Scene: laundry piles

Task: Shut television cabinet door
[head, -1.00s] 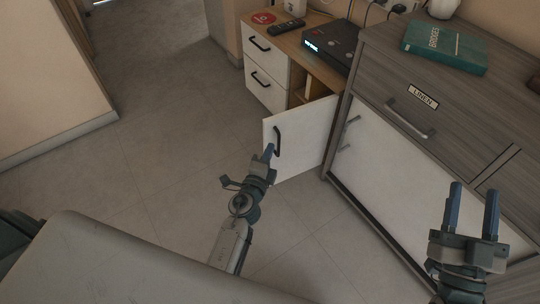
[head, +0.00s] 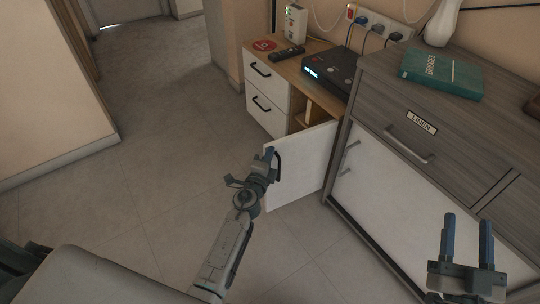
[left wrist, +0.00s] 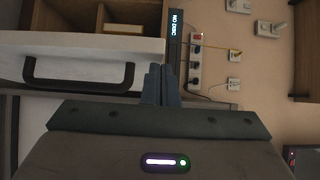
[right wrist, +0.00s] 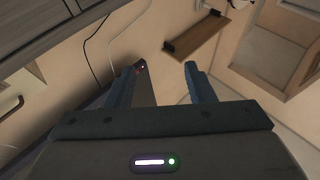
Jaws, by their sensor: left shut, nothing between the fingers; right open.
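The television cabinet (head: 288,52) is a low wooden unit with white drawers at its left and an open compartment at its right. Its white door (head: 302,165) stands swung out into the room, with a dark bar handle on its face. My left gripper (head: 269,155) is shut and empty, by the door's free edge at the handle; I cannot tell if it touches. In the left wrist view the door (left wrist: 110,48) and its handle (left wrist: 80,83) lie left of the fingers. My right gripper (head: 468,238) is open and empty, in front of the grey dresser.
The grey wood dresser (head: 380,100) stands right beside the cabinet, close to the door's hinge side. A black box (head: 332,68), a remote (head: 287,53) and a white device (head: 294,22) sit on the cabinet. The floor (head: 160,190) left of the door is clear.

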